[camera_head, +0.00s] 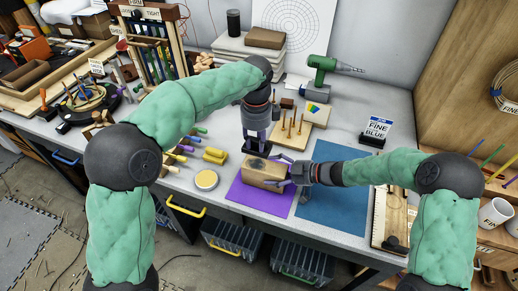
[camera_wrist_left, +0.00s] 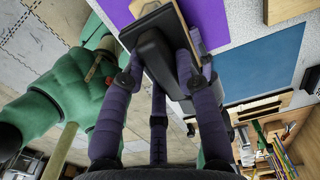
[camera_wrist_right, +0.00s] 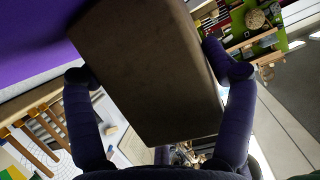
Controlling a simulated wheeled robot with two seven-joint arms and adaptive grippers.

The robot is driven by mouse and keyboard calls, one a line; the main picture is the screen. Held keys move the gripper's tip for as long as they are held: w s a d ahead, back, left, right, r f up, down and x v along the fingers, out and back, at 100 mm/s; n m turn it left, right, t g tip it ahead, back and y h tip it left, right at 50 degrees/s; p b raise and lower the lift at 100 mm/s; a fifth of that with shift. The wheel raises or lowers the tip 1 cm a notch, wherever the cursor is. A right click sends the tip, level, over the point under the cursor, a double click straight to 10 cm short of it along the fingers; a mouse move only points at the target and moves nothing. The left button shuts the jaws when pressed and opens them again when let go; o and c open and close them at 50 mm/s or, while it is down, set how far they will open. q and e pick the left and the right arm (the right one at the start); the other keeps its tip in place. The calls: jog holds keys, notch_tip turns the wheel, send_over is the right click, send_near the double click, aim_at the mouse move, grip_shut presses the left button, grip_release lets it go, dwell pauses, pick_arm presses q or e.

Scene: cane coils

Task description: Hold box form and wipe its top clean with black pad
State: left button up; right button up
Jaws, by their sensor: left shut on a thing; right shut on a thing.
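The wooden box form (camera_head: 261,174) sits on the purple mat (camera_head: 240,196), with a dark smudge on its top. My right gripper (camera_head: 286,173) comes from the right and is shut on the box form. In the right wrist view the box form (camera_wrist_right: 150,70) fills the space between the fingers. My left gripper (camera_head: 257,132) points down behind the box form's top. In the left wrist view it is shut on the handle of the black pad (camera_wrist_left: 152,27). A wooden edge shows beside the pad there; I cannot tell whether they touch.
A blue mat (camera_head: 335,205) lies to the right of the purple one. A wooden peg block (camera_head: 288,133) and a green drill (camera_head: 322,68) stand behind. A sign (camera_head: 377,130) stands at the right back.

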pick_arm(q)
jog(key=shift+a+f, duration=0.15)
jog(key=shift+f, duration=2.55)
jog(key=shift+f, duration=0.75)
jog(key=shift+s+d+r, duration=0.1)
jog(key=shift+s+d, duration=0.05)
jog(key=shift+d, duration=0.35)
jog(key=shift+s+d, duration=0.15)
jog(key=shift+d, duration=0.3)
jog(key=shift+d, duration=0.15)
jog(key=shift+s+d, duration=0.25)
jog(key=shift+d, duration=0.55)
jog(key=shift+f, duration=0.2)
